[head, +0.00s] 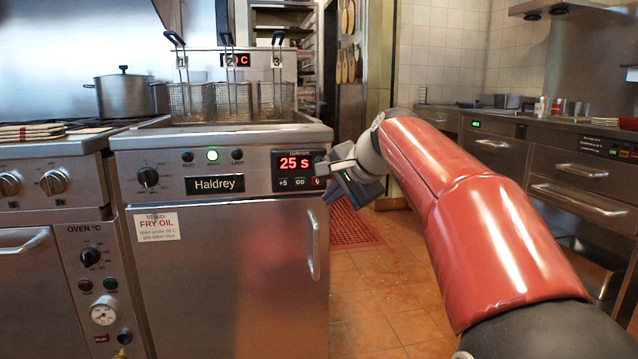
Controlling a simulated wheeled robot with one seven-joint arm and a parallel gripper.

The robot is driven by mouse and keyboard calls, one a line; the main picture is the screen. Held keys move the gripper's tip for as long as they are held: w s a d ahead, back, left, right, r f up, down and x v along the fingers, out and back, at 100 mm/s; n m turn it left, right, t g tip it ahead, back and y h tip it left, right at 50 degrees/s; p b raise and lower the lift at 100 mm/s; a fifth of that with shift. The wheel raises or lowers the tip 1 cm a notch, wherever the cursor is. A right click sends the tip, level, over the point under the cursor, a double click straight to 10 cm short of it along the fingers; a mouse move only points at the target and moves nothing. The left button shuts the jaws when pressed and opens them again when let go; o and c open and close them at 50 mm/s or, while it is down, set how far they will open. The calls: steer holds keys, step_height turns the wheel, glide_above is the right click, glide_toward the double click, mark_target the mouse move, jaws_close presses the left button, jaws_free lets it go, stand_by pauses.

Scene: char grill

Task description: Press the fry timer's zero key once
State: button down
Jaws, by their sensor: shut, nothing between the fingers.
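The fry timer (293,163) is a dark panel at the upper right of the fryer's front, and its red display reads "25 s". Below the display is a row of keys: "+5", "GO" and, at the right end, the zero key (318,183), which shows red and is partly hidden by my gripper. My gripper (322,170) is shut and empty, with its fingertips at the right edge of the timer, close to the zero key. I cannot tell whether the tips touch the key.
An oven (50,270) adjoins at left. Open tiled floor (375,300) lies to the right, with counters beyond.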

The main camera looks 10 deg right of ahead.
steer(key=w+p, duration=0.5)
steer(key=w, duration=0.3)
steer(key=shift+w, duration=0.35)
steer(key=shift+w+r+p, duration=0.1)
steer(key=shift+w+p, duration=0.05)
steer(key=shift+p, duration=0.35)
stand_by(1.4)
steer(key=shift+w, duration=0.3)
steer(key=shift+w+p, duration=0.35)
steer(key=shift+p, duration=0.3)
stand_by(0.3)
steer(key=shift+s, duration=0.15)
steer(key=shift+s+b, duration=0.5)
steer(key=shift+s, duration=0.15)
